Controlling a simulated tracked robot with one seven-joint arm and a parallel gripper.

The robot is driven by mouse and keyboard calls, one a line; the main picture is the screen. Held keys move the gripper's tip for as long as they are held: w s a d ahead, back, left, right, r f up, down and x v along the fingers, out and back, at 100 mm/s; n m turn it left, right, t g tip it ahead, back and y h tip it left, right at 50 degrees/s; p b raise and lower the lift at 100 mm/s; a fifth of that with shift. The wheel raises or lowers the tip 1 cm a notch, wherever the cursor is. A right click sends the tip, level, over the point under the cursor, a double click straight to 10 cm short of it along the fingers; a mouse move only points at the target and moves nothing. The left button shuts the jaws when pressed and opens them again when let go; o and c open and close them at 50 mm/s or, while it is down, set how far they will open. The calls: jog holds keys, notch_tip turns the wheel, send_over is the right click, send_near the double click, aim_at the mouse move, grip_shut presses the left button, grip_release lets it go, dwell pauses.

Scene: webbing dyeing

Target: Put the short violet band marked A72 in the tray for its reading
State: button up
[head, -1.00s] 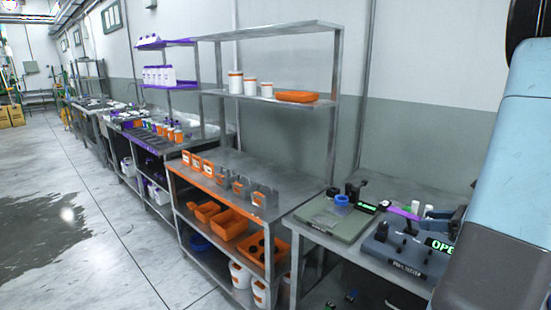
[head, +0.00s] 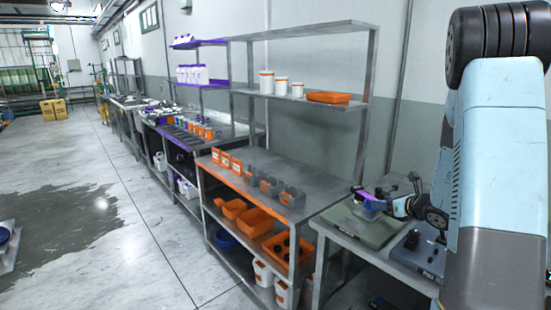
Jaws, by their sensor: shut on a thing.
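My gripper (head: 380,203) is at the right, above the green-topped device on the right-hand table. It is shut on the violet band (head: 363,195), whose end shows beyond the fingers. The A72 mark is too small to read. A row of small orange holders (head: 225,161) and grey holders (head: 268,185) stands on the metal bench to the left. Their labels cannot be read, so I cannot tell which one goes with a reading.
The green-topped device (head: 375,232) and a dark tester (head: 418,254), partly behind my arm, stand on the right-hand table. A shelf above the bench holds white tubs (head: 282,87) and an orange tray (head: 328,97). Orange bins (head: 254,221) fill the lower shelf. Open floor lies left.

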jog(key=shift+m+t+h, duration=0.3)
jog(key=shift+m+h, duration=0.4)
jog(key=w+a+f, duration=0.1)
jog(key=w+a, duration=0.1)
jog(key=a, duration=0.2)
jog(key=w+a+f, duration=0.2)
jog(key=a, duration=0.2)
jog(key=w+a+f, duration=0.1)
jog(key=w+a, duration=0.1)
jog(key=a, duration=0.3)
jog(key=shift+w+f, duration=0.2)
jog(key=shift+f, duration=0.05)
jog(key=shift+d, duration=0.2)
